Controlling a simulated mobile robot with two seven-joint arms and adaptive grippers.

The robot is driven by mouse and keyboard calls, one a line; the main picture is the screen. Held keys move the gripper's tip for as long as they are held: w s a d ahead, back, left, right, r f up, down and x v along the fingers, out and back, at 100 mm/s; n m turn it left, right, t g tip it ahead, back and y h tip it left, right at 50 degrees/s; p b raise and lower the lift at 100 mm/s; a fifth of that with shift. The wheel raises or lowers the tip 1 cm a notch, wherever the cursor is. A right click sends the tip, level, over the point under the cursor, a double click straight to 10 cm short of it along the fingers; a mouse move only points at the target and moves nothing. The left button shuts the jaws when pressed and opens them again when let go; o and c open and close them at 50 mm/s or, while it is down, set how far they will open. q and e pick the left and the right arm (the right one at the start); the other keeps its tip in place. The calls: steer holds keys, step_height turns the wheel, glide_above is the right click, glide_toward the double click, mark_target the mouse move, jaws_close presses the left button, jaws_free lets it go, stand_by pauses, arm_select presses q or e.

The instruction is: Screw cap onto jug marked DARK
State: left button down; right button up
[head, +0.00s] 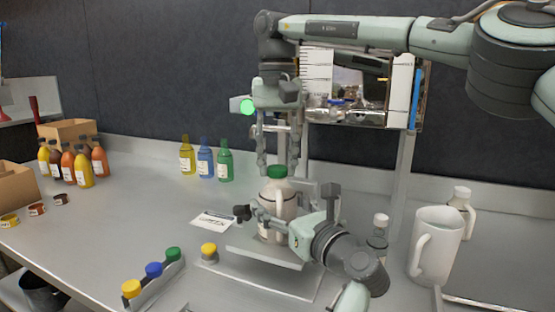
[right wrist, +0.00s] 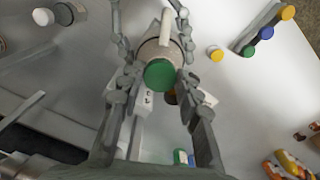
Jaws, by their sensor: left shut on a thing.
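The jug (head: 275,228) is pale, with a handle, and stands upright on a low grey platform (head: 270,250). A green cap (head: 277,171) sits on its top; the right wrist view shows it from above (right wrist: 160,75). The pictures do not show how tightly it sits. The jug's label is partly hidden and unreadable. My left gripper (head: 270,217) is shut around the jug's body from the front; its fingers flank the jug in the right wrist view. My right gripper (head: 278,168) points down over the jug, open, its fingers on either side of the cap with gaps.
A white card (head: 213,221) lies left. Yellow, blue and green bottles (head: 205,160) stand behind. A white pitcher (head: 435,245) and small bottle (head: 378,235) stand right.

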jaws_close()
steer(key=m, duration=0.7)
steer(key=shift+m, duration=0.3)
steer(key=m, duration=1.4)
steer(key=shift+m, duration=0.3)
steer(key=m, duration=0.5)
steer(key=shift+f, duration=0.1)
steer(key=m, duration=0.4)
steer(key=shift+m, duration=0.4)
steer(key=m, duration=0.3)
steer(key=shift+m, duration=0.4)
